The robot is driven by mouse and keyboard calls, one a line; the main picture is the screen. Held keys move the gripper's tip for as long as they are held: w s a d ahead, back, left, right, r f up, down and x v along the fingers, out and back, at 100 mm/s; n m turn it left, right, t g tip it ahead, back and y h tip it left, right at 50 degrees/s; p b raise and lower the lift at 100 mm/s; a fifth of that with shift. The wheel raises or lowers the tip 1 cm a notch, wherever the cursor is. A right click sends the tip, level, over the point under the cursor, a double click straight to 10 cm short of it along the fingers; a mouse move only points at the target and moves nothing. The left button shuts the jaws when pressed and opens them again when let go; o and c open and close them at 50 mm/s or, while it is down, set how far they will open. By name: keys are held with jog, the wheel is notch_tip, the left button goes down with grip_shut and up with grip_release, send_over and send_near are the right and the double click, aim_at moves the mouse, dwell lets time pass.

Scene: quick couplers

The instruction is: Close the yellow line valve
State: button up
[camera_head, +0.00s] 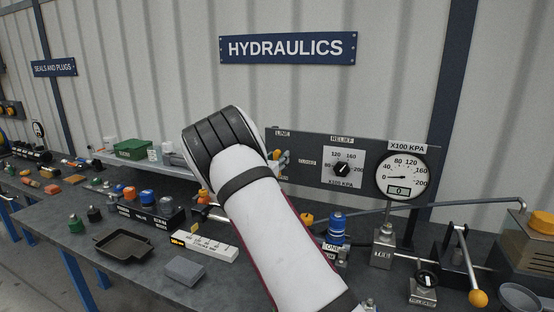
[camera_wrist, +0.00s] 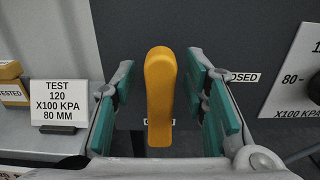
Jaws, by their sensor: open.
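The yellow line valve handle (camera_wrist: 160,100) stands upright in the middle of the wrist view, in front of the dark panel. My gripper (camera_wrist: 161,82) is open, with one teal-padded finger on each side of the handle. Gaps show between the handle and both pads. A label ending in "OSED" (camera_wrist: 244,77) is partly hidden behind the right finger. Another label below the handle is mostly covered. In the head view my arm hides the gripper and most of the valve, below the "LINE" label (camera_head: 283,133).
The panel also carries a relief knob (camera_head: 342,169) and a gauge (camera_head: 402,176) with its needle low. A test card (camera_wrist: 58,106) stands left of my fingers. A blue coupler (camera_head: 337,226), a long lever (camera_head: 470,262) and a black tray (camera_head: 123,245) are on the bench.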

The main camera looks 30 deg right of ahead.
grip_shut()
jog(key=m, duration=0.1)
jog(key=m+p, duration=0.1)
jog(key=m, duration=0.1)
jog(key=m+p, duration=0.1)
jog(key=shift+s+d+m, duration=0.25)
jog(key=shift+s+m, duration=0.05)
jog(key=shift+s, duration=0.1)
jog(key=shift+s+d+f+m+p, duration=0.15)
jog(key=shift+f+m+p, duration=0.2)
jog(key=shift+m+p, duration=1.3)
jog(key=shift+s+d+f+m+p, duration=0.15)
jog(key=shift+f+m+p, duration=0.3)
jog(key=shift+m, duration=2.3)
jog(key=shift+s+d+f+m+p, duration=0.1)
jog(key=shift+s+f+m+p, duration=0.15)
jog(key=shift+m+p, duration=1.4)
jog(key=shift+w+f+m+b, duration=0.1)
jog(key=shift+m+b, duration=0.4)
jog(key=shift+m, duration=0.25)
